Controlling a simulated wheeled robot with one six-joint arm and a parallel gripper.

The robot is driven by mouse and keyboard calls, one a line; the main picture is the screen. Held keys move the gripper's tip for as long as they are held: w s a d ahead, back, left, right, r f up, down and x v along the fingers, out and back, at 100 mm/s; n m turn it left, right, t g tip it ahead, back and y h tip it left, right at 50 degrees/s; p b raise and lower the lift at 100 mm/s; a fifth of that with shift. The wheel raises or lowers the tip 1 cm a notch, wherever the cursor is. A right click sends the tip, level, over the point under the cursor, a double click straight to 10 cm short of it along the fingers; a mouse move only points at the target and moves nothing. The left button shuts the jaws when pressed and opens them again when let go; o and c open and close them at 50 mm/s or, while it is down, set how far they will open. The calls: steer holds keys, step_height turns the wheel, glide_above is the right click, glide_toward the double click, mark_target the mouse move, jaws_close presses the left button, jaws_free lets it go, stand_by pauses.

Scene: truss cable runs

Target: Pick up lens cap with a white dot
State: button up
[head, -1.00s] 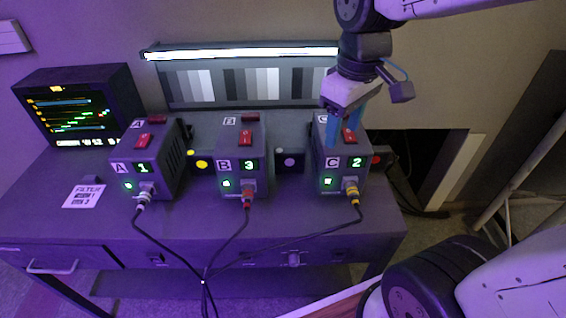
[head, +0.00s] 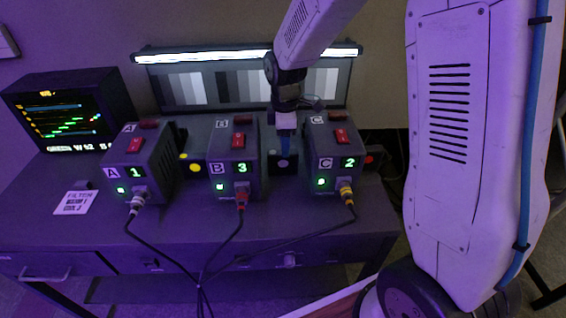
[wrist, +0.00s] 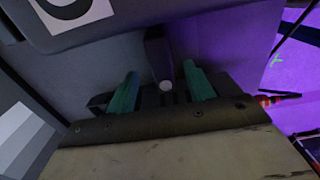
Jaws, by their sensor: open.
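The lens cap with a white dot (head: 283,164) is a dark piece between box B and box C on the bench. The cap's dark outline is hard to make out in the wrist view.
Dark boxes A (head: 143,165), B (head: 236,165) and C (head: 334,160) stand close by, with cables in front. A yellow-dot cap (head: 195,168) is left of box B and a red-dot one (head: 370,160) right of box C. A monitor (head: 68,110) stands at left.

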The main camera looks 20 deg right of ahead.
mark_target(283, 163)
step_height(283, 163, down, 4)
steer(key=shift+f, duration=0.25)
steer(key=c, duration=1.1)
steer(key=shift+r, duration=0.1)
